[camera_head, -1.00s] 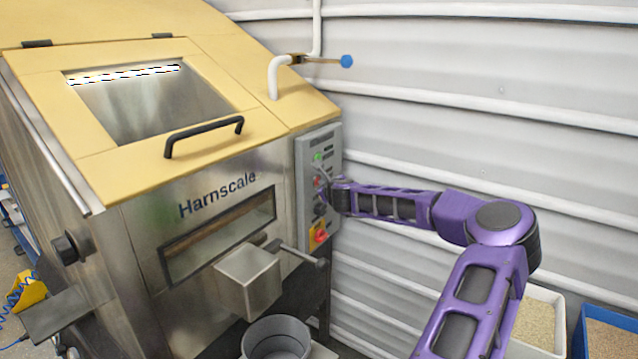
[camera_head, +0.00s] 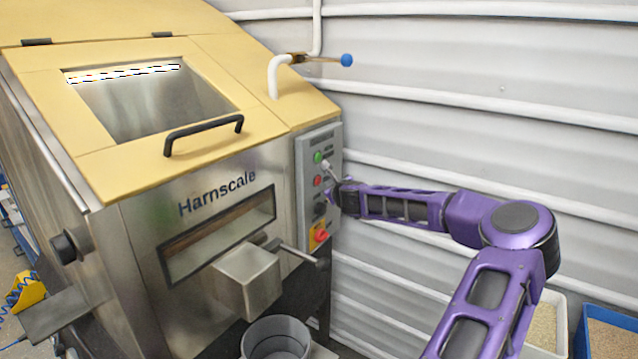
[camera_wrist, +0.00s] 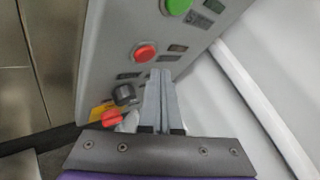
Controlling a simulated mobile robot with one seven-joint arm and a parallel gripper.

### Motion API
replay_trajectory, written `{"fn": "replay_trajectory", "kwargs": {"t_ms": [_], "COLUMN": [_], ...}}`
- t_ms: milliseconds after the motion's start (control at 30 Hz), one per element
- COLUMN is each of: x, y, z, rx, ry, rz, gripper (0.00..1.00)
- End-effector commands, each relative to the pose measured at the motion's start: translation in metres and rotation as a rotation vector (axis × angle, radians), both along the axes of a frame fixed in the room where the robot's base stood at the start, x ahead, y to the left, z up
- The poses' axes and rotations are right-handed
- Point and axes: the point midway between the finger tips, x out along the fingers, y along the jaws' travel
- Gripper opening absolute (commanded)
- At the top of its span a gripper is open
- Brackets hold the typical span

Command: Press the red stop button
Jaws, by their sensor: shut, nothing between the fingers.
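The red stop button (camera_head: 317,181) sits on the grey control panel (camera_head: 305,150) at the right of the hopper front, below a green button (camera_head: 318,157). In the wrist view the red button (camera_wrist: 145,52) is round, raised and unobstructed. My gripper (camera_head: 329,170) is shut and empty in front of the panel. In the wrist view its fingertips (camera_wrist: 160,74) lie just below and right of the red button, and look apart from it. The exact gap to the panel cannot be told.
Below the red button are a black knob (camera_wrist: 123,93) and a red rotary switch (camera_wrist: 112,117) on a yellow plate. A lever (camera_head: 300,252) juts out below the panel. A corrugated white wall (camera_head: 480,90) stands close on the right.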

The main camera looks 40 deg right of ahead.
Motion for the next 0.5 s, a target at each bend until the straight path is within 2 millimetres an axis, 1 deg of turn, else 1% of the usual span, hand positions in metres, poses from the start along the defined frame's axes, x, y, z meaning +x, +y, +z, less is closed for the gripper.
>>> {"fn": "replay_trajectory", "kwargs": {"t_ms": [100, 300, 500], "x": [-0.013, -0.032, -0.042], "y": [-0.005, -0.010, -0.012], "z": [-0.001, 0.000, 0.000], "rx": [-0.002, 0.001, 0.000], "ry": [0.000, 0.000, 0.000], "rz": [-0.003, -0.002, -0.001], "gripper": [0.00, 0.00, 0.00]}}
